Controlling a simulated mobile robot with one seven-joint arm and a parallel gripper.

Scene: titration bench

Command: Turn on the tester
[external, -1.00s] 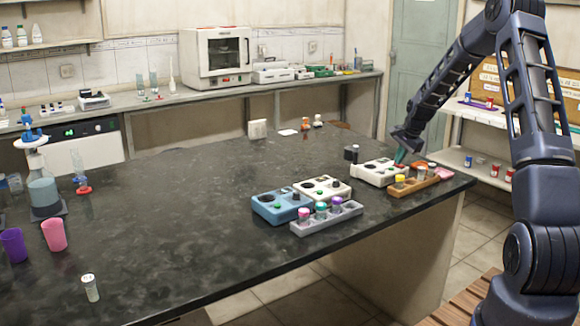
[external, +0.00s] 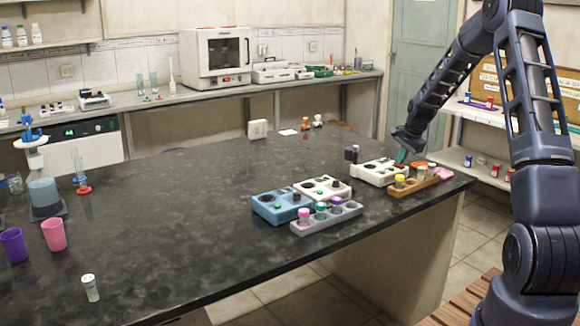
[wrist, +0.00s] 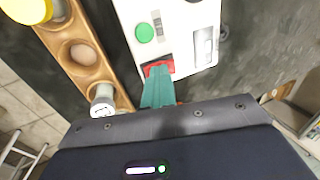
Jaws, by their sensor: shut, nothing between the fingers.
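The tester, which I take to be the white box (external: 374,173) at the right end of the dark bench, has round dark wells on top. In the wrist view the white box (wrist: 181,14) shows a round green button (wrist: 145,33), a red switch (wrist: 153,67) and a pale rectangular part on its right. My gripper (external: 401,157) is over the right end of the box. Its teal fingers (wrist: 159,76) are shut and empty, with their tips at the red switch. They partly cover it, and I cannot tell if it is pressed.
A wooden rack (external: 412,188) with capped vials stands close beside the box. To the left are a blue device (external: 281,207), another white device (external: 322,189) and a grey rack (external: 327,219) with vials. A small dark-topped item (external: 351,153) stands behind the box. The bench middle is clear.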

